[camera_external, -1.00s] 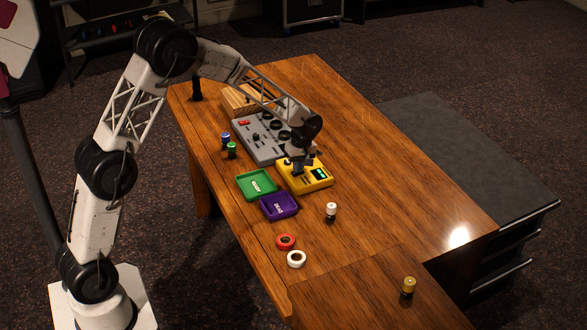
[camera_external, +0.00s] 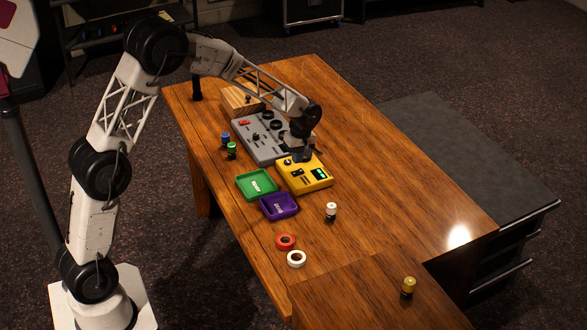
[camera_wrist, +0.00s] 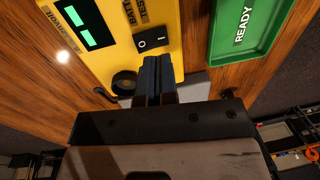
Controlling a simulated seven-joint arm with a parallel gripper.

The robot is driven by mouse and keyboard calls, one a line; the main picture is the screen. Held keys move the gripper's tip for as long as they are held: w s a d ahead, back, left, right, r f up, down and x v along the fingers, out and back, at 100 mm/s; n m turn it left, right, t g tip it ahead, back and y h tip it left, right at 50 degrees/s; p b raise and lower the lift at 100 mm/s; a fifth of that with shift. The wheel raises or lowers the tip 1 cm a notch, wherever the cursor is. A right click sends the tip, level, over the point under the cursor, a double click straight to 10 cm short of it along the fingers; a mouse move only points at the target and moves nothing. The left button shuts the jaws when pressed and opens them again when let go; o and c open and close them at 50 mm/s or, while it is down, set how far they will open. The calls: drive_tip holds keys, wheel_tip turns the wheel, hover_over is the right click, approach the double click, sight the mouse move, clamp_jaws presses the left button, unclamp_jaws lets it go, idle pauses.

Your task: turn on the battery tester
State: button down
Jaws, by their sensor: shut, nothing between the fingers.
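The yellow battery tester (camera_external: 307,180) lies on the wooden table; its dark screen (camera_external: 320,173) shows lit green marks. In the wrist view the tester (camera_wrist: 105,50) fills the upper middle, with green blocks on its screen (camera_wrist: 78,22). Its black rocker switch (camera_wrist: 152,40) bears O and I marks; I cannot tell which side is pressed. A round black knob (camera_wrist: 125,82) sits left of my fingers. My gripper (camera_wrist: 158,62) is shut and empty, its blue-grey fingertips close to the switch's lower edge; contact is unclear. It also shows above the tester's far edge in the external view (camera_external: 301,157).
A grey mixing panel (camera_external: 258,150) lies behind the tester. A green tray (camera_external: 243,187) and purple tray (camera_external: 267,210) lie to its left and front. The table's right side is clear.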

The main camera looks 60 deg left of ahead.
sight(293, 175)
wheel_tip(293, 175, up, 10)
drive_tip(key=s, duration=0.1)
idle(0.4)
drive_tip(key=shift+s, duration=0.1)
drive_tip(key=s+d+r+m+t, duration=0.1)
drive_tip(key=s+d+r+m, duration=0.5)
drive_tip(key=s, duration=0.5)
drive_tip(key=s+d+r+m+t, duration=0.1)
drive_tip(key=s+d+r+m, duration=0.2)
drive_tip(key=s+d+r, duration=0.65)
drive_tip(key=s+d+f+m, duration=0.1)
drive_tip(key=s+d+m, duration=0.1)
drive_tip(key=s, duration=0.6)
drive_tip(key=s+d+f+m+t, duration=0.1)
drive_tip(key=s+m, duration=0.3)
drive_tip(key=s, duration=0.5)
drive_tip(key=s+d+f+m+t, duration=0.1)
drive_tip(key=s+d+f+m, duration=0.1)
drive_tip(key=s, duration=0.7)
drive_tip(key=shift+d+f+m, duration=0.4)
drive_tip(key=shift+d+m, duration=0.2)
drive_tip(key=shift+d, duration=0.25)
drive_tip(key=shift+w, duration=0.1)
idle(0.7)
